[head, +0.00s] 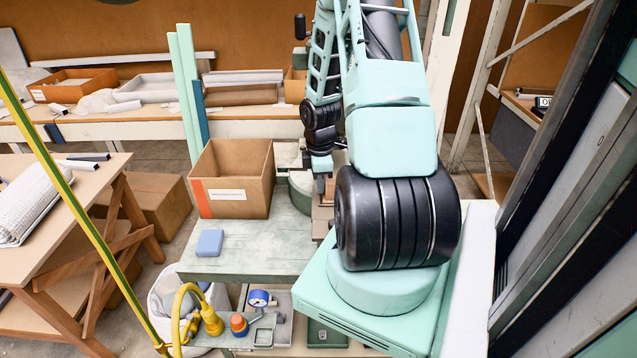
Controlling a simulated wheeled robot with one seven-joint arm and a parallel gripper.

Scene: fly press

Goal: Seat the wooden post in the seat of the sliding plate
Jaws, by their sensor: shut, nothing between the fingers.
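My gripper (321,177) points down over the right part of the grey worktable, partly hidden behind my own arm. It is small in view and appears shut, with nothing seen held in it. A narrow brown upright piece (328,190) shows right at its fingertips; it may be the wooden post, but I cannot tell whether the two touch. The sliding plate and its seat cannot be made out; my arm covers much of that area. A grey-green round machine part (301,190) stands just left of the gripper.
An open cardboard box (232,185) stands on the worktable (240,262) left of the gripper, with a blue block (210,242) in front. A lower shelf holds a gauge (258,298) and tools. A yellow pole (75,200) crosses the left side. The table's front left is mostly clear.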

